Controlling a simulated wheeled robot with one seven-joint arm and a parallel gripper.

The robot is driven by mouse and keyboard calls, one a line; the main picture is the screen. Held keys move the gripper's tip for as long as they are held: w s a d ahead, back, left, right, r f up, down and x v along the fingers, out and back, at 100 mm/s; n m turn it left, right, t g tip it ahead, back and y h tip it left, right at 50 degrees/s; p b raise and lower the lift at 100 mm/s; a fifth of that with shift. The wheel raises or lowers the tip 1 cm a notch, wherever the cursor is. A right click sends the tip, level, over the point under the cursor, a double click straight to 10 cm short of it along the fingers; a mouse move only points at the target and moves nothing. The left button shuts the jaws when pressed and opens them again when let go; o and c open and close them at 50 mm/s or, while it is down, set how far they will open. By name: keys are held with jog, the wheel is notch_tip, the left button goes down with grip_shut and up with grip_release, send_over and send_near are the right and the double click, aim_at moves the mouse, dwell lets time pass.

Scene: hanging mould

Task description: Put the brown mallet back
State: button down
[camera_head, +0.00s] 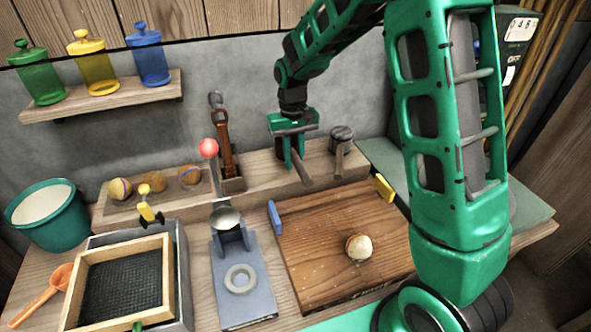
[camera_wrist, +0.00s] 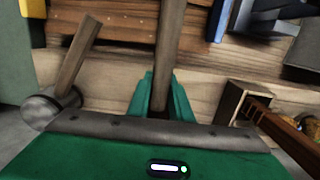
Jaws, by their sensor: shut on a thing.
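My gripper (camera_head: 295,158) is above the raised wooden ledge (camera_head: 262,178) at the back of the bench. It is shut on a brown wooden handle, which I take for the brown mallet (camera_head: 306,179). The handle points toward the bench front and slants down. In the wrist view the handle (camera_wrist: 169,45) runs up from between the green fingers (camera_wrist: 163,97). The mallet's head is not clearly visible. I cannot tell whether the mallet touches the ledge. A second mallet (camera_head: 341,137), with a round grey head, rests to the right; it also shows in the wrist view (camera_wrist: 60,92).
A wooden box (camera_head: 232,184) with a tall brown-handled tool stands left of my gripper. A wooden board (camera_head: 320,275) with a ball (camera_head: 359,248) lies in front. A red-knobbed lever (camera_head: 208,148), several balls and a framed sieve (camera_head: 120,285) are farther left.

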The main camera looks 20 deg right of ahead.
aim_at(297, 179)
jog(key=shift+w+d+f, duration=0.15)
jog(key=shift+d+f, duration=0.1)
jog(key=shift+d, duration=0.2)
jog(key=shift+f, duration=2)
jog(key=c, duration=1.6)
grip_release()
